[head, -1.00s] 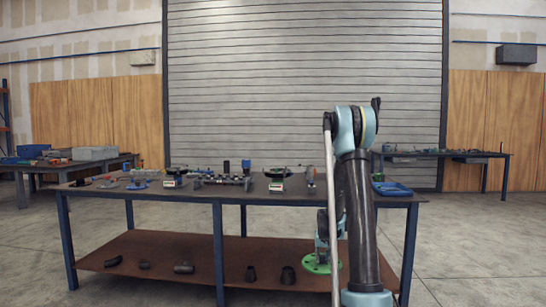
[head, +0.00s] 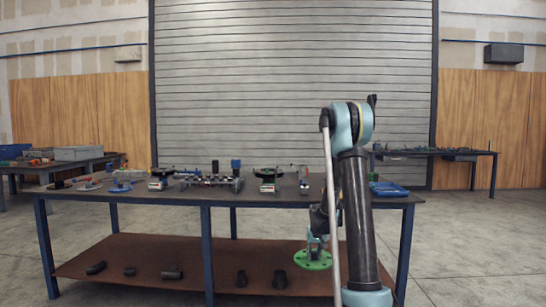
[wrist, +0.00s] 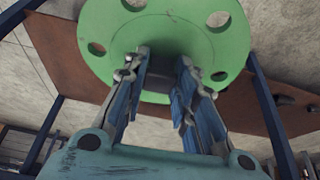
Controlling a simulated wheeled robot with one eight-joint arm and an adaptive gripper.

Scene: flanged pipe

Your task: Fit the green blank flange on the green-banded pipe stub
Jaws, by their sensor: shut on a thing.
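The green blank flange (head: 312,260) is a round disc with bolt holes. It hangs in front of the table's lower shelf in the head view, just left of my arm column. In the wrist view the green flange (wrist: 185,35) fills the top. My gripper (wrist: 165,68) has its two blue-padded fingers closed on the raised middle of the flange; in the head view my gripper (head: 315,244) sits directly above the disc. The green-banded pipe stub cannot be told apart among the small items on the table.
A dark workbench (head: 130,198) stands ahead with fixtures, pipework (head: 210,180) and a blue tray (head: 388,188) on top. Its rusty lower shelf (head: 150,250) carries several dark pipe pieces. More benches stand behind at left and right. The concrete floor at right is clear.

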